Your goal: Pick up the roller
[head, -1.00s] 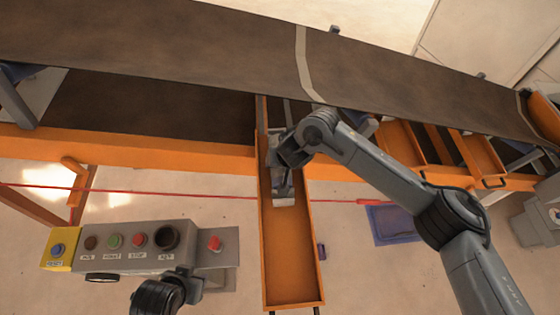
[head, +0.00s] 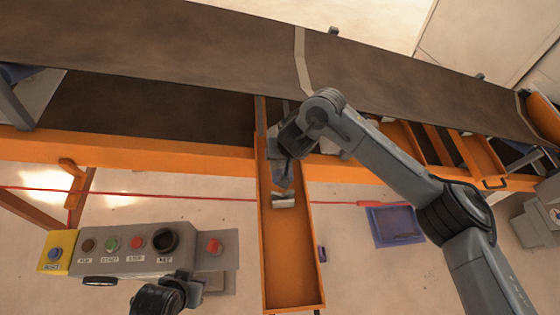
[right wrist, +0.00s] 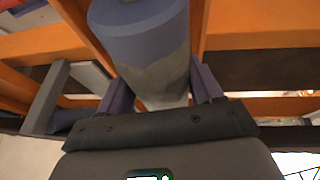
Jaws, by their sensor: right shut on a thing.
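The roller (head: 284,201) is a short grey cylinder at the inner part of the long orange open drawer (head: 289,282). My right gripper (head: 283,187) reaches down into the drawer and is shut on the roller. In the right wrist view the roller (right wrist: 145,40) sits between the two fingers, blue-grey at its end and paler along its side. Whether it is clear of the drawer floor I cannot tell. My left gripper (head: 186,284) is by the front of the control box, partly out of frame; its fingers are not clear.
The control box (head: 133,245) with several buttons stands left of the drawer. A dark conveyor belt (head: 180,45) runs above on an orange frame (head: 120,146). A red cord (head: 220,198) crosses in front. A blue bin (head: 394,226) lies on the floor at right.

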